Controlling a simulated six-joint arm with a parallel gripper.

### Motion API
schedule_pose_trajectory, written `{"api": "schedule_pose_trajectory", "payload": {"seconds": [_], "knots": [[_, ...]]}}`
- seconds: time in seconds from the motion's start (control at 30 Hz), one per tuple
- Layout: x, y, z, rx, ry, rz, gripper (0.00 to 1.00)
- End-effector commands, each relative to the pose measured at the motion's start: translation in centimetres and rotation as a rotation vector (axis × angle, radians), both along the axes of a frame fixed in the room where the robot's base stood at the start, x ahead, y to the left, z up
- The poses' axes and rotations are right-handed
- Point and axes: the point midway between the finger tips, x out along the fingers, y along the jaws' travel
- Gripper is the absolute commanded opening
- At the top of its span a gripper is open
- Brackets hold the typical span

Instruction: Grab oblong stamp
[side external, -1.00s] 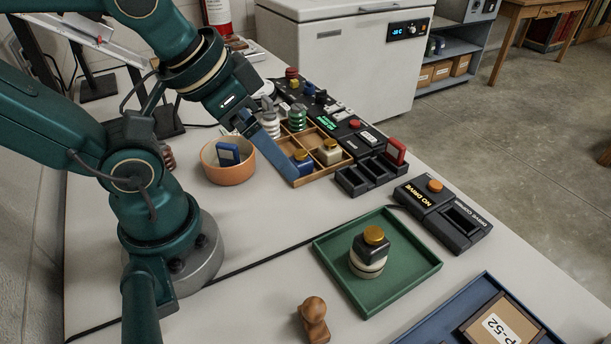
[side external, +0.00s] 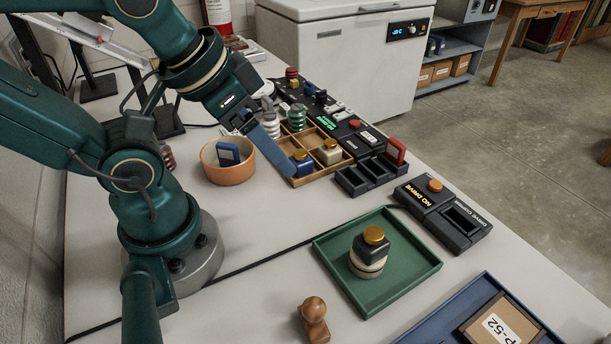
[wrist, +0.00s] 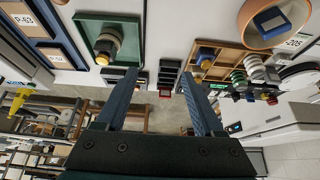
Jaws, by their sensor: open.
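A brown wooden stamp with a round knob (side external: 314,318) stands on the table at the front of the side view. It is the only stamp-like wooden piece I can make out, and I cannot tell its base shape clearly. My gripper (wrist: 159,76) is open and empty in the wrist view, its two blue fingers well apart. In the side view a blue finger shows over the wooden divided tray (side external: 336,165), far behind the stamp. I cannot make out the stamp in the wrist view.
A green tray (side external: 415,284) holds a stacked piece with a gold knob (side external: 374,235). A terracotta bowl (side external: 227,172) holds a blue block. Black slotted units (side external: 355,181) stand right of the divided tray. A blue tray (side external: 488,283) is at front right. The table left of the green tray is clear.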

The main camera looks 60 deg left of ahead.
Motion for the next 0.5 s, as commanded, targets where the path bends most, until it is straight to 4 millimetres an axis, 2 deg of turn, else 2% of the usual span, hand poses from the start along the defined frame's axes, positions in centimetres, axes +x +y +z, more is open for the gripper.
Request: {"api": "schedule_pose_trajectory", "payload": {"seconds": [0.27, 0.37, 0.5], "knots": [[0.0, -0.1, -0.1, -0.006, 0.013, -0.001, 0.7], [-0.1, -0.8, -0.8, -0.037, 0.074, -0.004, 0.7], [-0.6, -2.7, -2.6, -0.134, 0.25, -0.006, 0.7]]}}
